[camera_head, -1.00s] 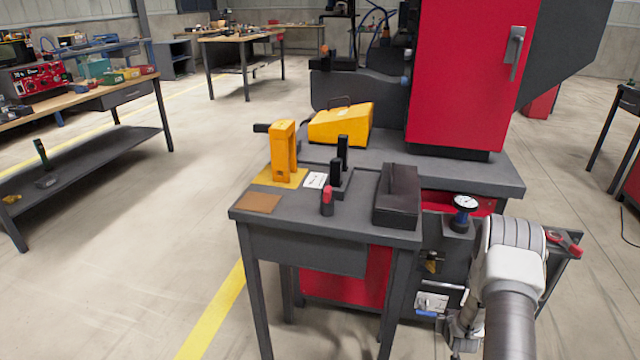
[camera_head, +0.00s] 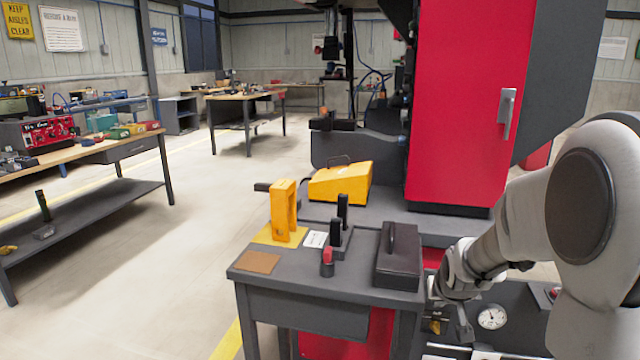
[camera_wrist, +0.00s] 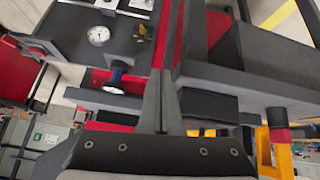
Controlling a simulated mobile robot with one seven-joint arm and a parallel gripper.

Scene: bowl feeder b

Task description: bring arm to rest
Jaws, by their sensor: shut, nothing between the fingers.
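My arm comes in from the right in the head view and folds down beside the small grey table (camera_head: 290,290). My gripper (camera_head: 464,328) hangs low by the table's right side, partly hidden against the dark panel behind it. In the wrist view my gripper (camera_wrist: 163,78) shows its two dark fingers together, with nothing held. The table's edge and legs lie close beyond the fingers there.
On the table stand a yellow block (camera_head: 283,210), a black case (camera_head: 399,257) and a red-topped part (camera_head: 328,262). A round gauge (camera_head: 491,317) sits right of the gripper. A red cabinet (camera_head: 460,110) rises behind.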

